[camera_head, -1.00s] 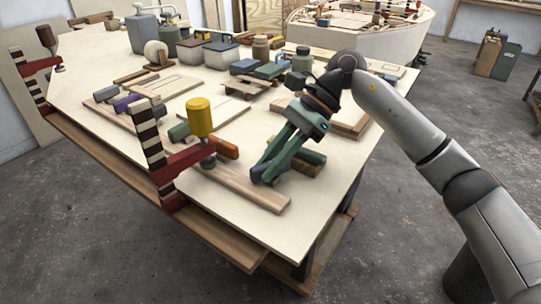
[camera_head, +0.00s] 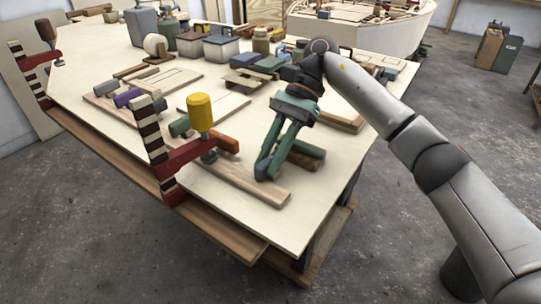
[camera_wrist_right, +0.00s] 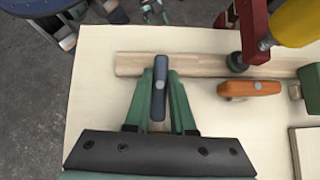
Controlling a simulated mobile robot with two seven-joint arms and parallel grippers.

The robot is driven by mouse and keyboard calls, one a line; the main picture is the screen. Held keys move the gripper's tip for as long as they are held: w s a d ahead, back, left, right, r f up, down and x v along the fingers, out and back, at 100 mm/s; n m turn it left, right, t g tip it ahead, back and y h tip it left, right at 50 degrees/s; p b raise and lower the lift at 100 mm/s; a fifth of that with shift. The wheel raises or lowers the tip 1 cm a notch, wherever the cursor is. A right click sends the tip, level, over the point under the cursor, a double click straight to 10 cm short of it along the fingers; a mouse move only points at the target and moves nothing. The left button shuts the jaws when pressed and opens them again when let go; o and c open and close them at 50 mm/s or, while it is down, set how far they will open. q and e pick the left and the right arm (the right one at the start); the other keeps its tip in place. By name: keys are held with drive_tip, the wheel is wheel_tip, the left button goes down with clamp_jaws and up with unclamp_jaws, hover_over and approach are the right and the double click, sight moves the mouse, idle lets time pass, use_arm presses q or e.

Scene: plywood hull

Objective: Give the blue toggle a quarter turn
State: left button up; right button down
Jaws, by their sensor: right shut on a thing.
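The blue toggle (camera_wrist_right: 160,88) is a small grey-blue bar with a round pin in its middle. In the right wrist view it points up and down, across the long wooden strip (camera_wrist_right: 195,65). My right gripper (camera_wrist_right: 160,78) has its two green fingers on either side of the toggle and is shut on it. In the head view my right gripper (camera_head: 266,168) reaches down at the near right part of the table, and its fingers mostly hide the toggle.
An orange toggle (camera_head: 222,142) lies along the strip nearby, beside a red clamp (camera_head: 188,155) with a yellow handle (camera_head: 200,112). A dark green piece (camera_head: 306,148) lies right of my fingers. Boxes and jars crowd the table's back.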

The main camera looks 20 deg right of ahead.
drive_tip(key=c, duration=0.8)
unclamp_jaws()
drive_tip(key=shift+o, duration=0.2)
drive_tip(key=shift+d+r, duration=0.1)
drive_tip(key=shift+w+d+r, duration=0.15)
drive_tip(key=shift+r, duration=0.05)
drive_tip(key=p+v, duration=0.3)
drive_tip(key=v, duration=0.4)
drive_tip(key=shift+r, duration=0.25)
drive_tip(key=p+v, duration=0.3)
drive_tip(key=shift+w+d+r+p, duration=0.2)
drive_tip(key=shift+d+r+p, duration=0.15)
drive_tip(key=shift+p, duration=0.15)
use_arm(q)
drive_tip(key=r, duration=0.5)
drive_tip(key=shift+s+a, duration=0.15)
drive_tip(key=shift+a, duration=0.15)
use_arm(e)
drive_tip(key=shift+w+d, duration=0.1)
drive_tip(key=shift+d, duration=0.1)
